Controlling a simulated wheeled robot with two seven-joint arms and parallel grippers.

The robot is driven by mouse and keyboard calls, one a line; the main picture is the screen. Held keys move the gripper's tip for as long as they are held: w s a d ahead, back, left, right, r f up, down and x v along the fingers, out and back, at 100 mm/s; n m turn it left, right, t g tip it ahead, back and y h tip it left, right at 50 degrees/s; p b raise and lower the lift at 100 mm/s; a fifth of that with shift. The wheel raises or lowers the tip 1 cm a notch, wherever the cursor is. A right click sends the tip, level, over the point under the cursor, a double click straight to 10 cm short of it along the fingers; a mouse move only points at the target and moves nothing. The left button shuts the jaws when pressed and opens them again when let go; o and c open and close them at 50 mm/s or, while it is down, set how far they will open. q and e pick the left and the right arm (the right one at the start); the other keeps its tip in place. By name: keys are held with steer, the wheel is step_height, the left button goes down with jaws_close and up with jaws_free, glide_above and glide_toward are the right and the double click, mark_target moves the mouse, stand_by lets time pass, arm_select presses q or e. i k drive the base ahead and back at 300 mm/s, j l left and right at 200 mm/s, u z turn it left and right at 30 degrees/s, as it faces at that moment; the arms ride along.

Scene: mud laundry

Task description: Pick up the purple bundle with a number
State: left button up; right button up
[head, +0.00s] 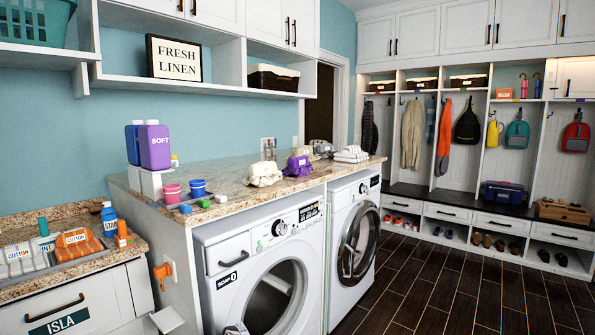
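The purple bundle (298,167) sits on the granite countertop (225,205) above the two front-loading machines, near its front edge. A small light patch shows on it, but I cannot read a number there. A cream bundle (264,174) lies just to its left, and a greyish bundle (304,152) is partly hidden behind it.
Folded white cloths (351,154) lie right of the bundles. Purple bottle (155,147), pink tub (172,193) and blue tub (197,187) stand at the counter's left. A shelf (200,88) hangs above. Dark wood floor (450,285) is clear at right.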

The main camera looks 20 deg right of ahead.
mark_target(299, 165)
steer(key=i+l, duration=0.15)
steer(key=l, duration=0.25)
steer(key=i+l, duration=0.15)
steer(key=l, duration=0.25)
steer(key=i+l, duration=0.15)
steer(key=l, duration=0.25)
steer(key=i+l, duration=0.15)
steer(key=l, duration=0.2)
steer(key=i+l, duration=0.15)
steer(key=l, duration=0.25)
steer(key=i+l, duration=0.15)
steer(key=l, duration=0.25)
steer(key=i+l, duration=0.15)
steer(key=l, duration=0.25)
steer(key=i+l+u, duration=0.1)
steer(key=l, duration=0.3)
steer(key=i, duration=0.05)
